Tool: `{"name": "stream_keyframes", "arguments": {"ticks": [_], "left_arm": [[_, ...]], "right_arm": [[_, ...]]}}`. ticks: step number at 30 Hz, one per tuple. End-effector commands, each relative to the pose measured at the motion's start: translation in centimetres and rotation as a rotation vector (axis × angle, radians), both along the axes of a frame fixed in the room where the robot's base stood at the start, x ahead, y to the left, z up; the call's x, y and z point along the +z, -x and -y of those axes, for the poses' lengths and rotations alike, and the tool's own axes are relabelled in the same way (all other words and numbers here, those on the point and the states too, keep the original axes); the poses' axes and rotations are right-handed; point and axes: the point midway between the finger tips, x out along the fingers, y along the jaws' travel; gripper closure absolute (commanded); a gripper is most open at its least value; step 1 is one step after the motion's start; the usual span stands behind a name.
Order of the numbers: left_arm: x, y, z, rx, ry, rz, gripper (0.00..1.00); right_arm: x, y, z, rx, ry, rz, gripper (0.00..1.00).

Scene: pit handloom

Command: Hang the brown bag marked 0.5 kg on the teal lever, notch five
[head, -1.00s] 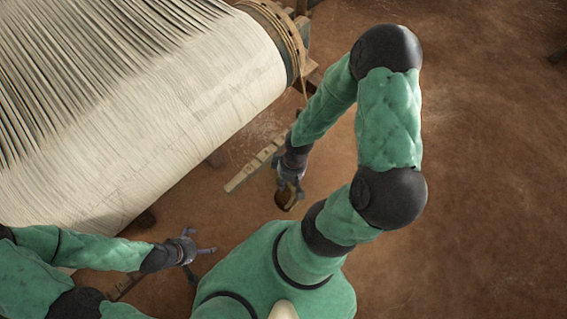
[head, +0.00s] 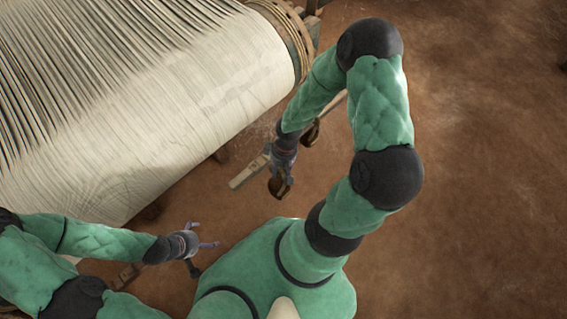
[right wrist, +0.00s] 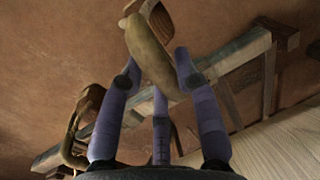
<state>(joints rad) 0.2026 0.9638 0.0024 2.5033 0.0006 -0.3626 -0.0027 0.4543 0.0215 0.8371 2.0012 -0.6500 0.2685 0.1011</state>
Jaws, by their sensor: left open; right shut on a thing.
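My right gripper (head: 279,178) is shut on a brown bag (head: 279,189), which hangs below it in the head view. In the right wrist view a thick tan curved part of the held bag (right wrist: 149,48) sits between the fingertips. No weight mark is legible. The held bag overlaps the lever in the picture; contact cannot be told. My left gripper (head: 208,246) is open and empty at lower left.
A second brown bag (head: 310,134) is by the lever's far part, partly behind my right arm; it also shows in the right wrist view (right wrist: 82,125). The loom's cloth roll (head: 220,90) lies left of the lever. Bare earth floor (head: 480,200) is open at right.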

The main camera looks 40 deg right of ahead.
Motion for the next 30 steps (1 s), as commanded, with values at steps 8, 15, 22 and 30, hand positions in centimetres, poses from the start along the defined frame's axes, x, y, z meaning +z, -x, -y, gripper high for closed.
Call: {"name": "stream_keyframes", "arguments": {"ticks": [8, 15, 22, 30], "left_arm": [[0.4, 0.0, 0.0, 0.0, 0.0, 0.0, 0.0], [0.7, 0.0, 0.0, 0.0, 0.0, 0.0, 0.0], [0.9, 0.0, 0.0, 0.0, 0.0, 0.0, 0.0], [1.3, 0.0, 0.0, 0.0, 0.0, 0.0, 0.0]], "right_arm": [[-0.1, -1.9, -0.1, 0.002, 0.001, 0.001, 1.0], [-0.2, -3.5, -0.2, 0.001, 0.001, 0.001, 1.0], [-0.4, -4.9, -0.4, 0.001, 0.0, 0.001, 1.0], [-0.4, -6.7, -0.5, 0.001, 0.0, 0.0, 1.0]]}}
